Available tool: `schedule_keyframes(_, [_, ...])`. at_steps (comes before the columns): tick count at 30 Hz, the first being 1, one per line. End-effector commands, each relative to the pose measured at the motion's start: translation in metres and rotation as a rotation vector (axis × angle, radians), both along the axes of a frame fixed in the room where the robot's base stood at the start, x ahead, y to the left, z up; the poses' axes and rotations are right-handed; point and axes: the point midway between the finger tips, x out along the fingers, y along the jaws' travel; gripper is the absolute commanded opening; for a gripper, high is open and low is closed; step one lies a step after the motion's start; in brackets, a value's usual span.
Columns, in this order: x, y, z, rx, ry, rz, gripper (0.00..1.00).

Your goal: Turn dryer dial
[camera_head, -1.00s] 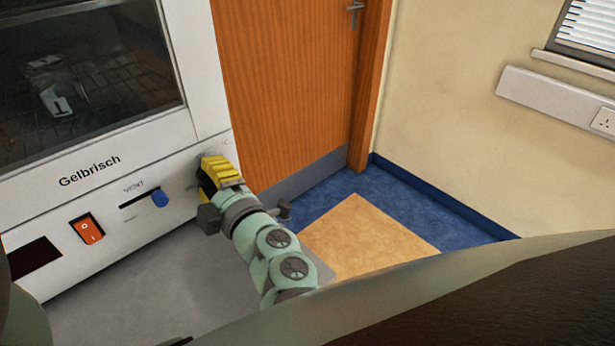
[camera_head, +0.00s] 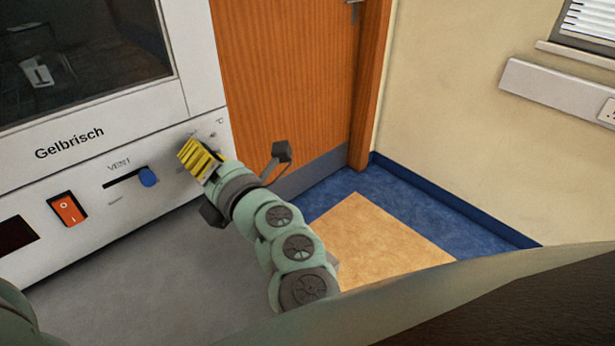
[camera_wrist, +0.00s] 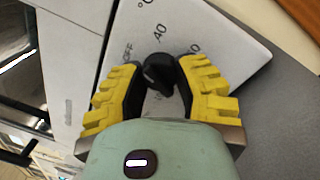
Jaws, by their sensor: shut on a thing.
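The dryer (camera_head: 110,165) is a white cabinet marked Gelbrisch, at the left of the head view. Its dial (camera_wrist: 158,72) is a small black knob, seen in the wrist view with scale marks OFF, 40 and 0 around it. My gripper (camera_head: 201,160) is at the right end of the dryer's front panel, its yellow ribbed fingers hiding the dial in the head view. In the wrist view my gripper (camera_wrist: 157,84) is shut on the dial, with one finger on each side. The dial's pointer direction is hard to read.
The panel also holds a blue VENT slider (camera_head: 147,177), an orange-red switch (camera_head: 67,209) and a dark display (camera_head: 16,234). A grey worktop (camera_head: 150,265) lies below the dryer. A wooden door (camera_head: 285,80) and blue floor (camera_head: 420,215) are to the right.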

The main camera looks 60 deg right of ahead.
Motion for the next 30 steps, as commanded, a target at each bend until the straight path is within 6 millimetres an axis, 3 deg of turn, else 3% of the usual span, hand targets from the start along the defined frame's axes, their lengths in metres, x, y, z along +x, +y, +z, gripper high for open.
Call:
schedule_keyframes(12, [-0.0015,-0.0018,-0.0042,-0.271,0.073,-0.005,0.00])
schedule_keyframes(30, [-0.0012,-0.0014,-0.0030,-0.349,0.093,-0.004,0.00])
